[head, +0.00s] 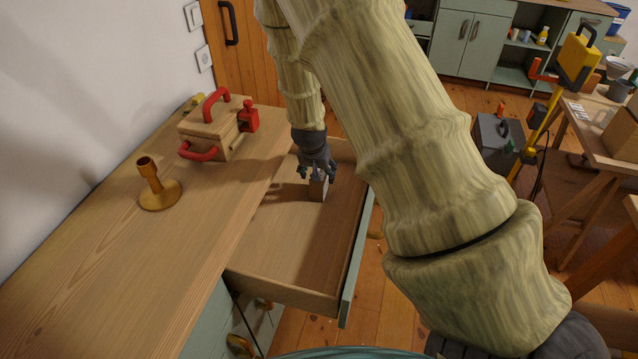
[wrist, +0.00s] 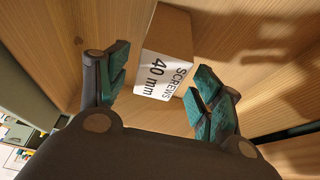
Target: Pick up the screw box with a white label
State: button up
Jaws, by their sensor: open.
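The screw box (wrist: 170,35) is a small brown cardboard box with a white label reading "SCREWS 40 mm". It stands in the open drawer (head: 275,235), toward the drawer's far end. In the head view the box (head: 318,188) shows just below my gripper (head: 317,172), which partly hides it. In the wrist view my gripper (wrist: 160,95) is open, with one green-padded finger to the left of the box and the other to its right. The label faces the wrist camera. I cannot tell whether either finger touches the box.
The drawer's front panel (head: 357,255) and side walls surround the box; the rest of its floor looks empty. On the wooden countertop (head: 110,270) are a wooden toolbox with red handles (head: 215,130) and a brass candlestick-like holder (head: 158,188). A workbench (head: 590,135) stands at right.

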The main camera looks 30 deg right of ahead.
jog(key=shift+p+x, duration=0.5)
jog(key=shift+x, duration=2.25)
jog(key=shift+s, duration=0.1)
jog(key=c, duration=1.2)
jog(key=shift+c, duration=0.2)
